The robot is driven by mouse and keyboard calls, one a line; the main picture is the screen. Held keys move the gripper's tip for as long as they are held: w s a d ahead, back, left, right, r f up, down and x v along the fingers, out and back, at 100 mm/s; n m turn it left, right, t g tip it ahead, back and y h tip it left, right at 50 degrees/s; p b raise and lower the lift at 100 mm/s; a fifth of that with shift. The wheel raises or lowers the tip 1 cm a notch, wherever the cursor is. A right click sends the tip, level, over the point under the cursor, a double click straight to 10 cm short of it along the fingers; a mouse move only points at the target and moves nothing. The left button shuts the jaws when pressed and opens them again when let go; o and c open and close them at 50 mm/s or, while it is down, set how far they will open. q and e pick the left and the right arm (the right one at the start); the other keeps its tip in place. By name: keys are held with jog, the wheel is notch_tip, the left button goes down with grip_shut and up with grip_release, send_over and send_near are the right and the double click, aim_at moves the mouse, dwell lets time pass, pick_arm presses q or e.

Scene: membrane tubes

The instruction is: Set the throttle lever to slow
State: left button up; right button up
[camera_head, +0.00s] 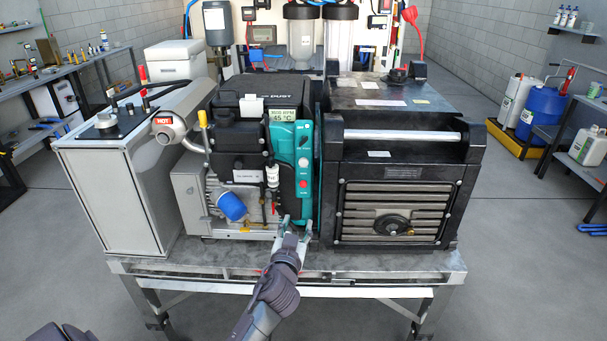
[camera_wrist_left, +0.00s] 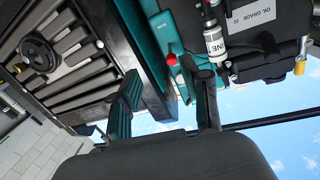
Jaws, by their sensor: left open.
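In the head view a small red tip (camera_head: 274,208) sits beside the lower end of the teal control panel (camera_head: 303,160). Its slow and fast marks are too small to read. My left gripper (camera_head: 296,226) is open and empty, just below the panel's lower end. In the left wrist view its two fingers (camera_wrist_left: 165,98) stand apart, with the red knob beyond the gap between them; touching cannot be told. My right gripper is not in view.
A black slatted housing (camera_head: 390,208) stands right of the panel. A blue cylindrical filter (camera_head: 231,206) and a white-labelled bottle (camera_head: 272,176) are close on the left. A pipe marked HOT (camera_head: 170,128) is further left. The metal table's front edge (camera_head: 350,268) runs below.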

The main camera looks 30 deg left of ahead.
aim_at(303, 186)
pick_arm(q)
jog(key=shift+t+y, duration=0.3)
jog(key=r+x, duration=0.1)
jog(key=x, duration=0.3)
jog(key=r+p+x, duration=0.1)
jog(key=x, duration=0.3)
jog(key=r+p+x, duration=0.1)
jog(key=x, duration=0.3)
jog(key=shift+w+a, duration=0.2)
jog(key=shift+a, duration=0.2)
jog(key=shift+x, duration=0.8)
jog(key=shift+c, duration=0.9)
grip_shut()
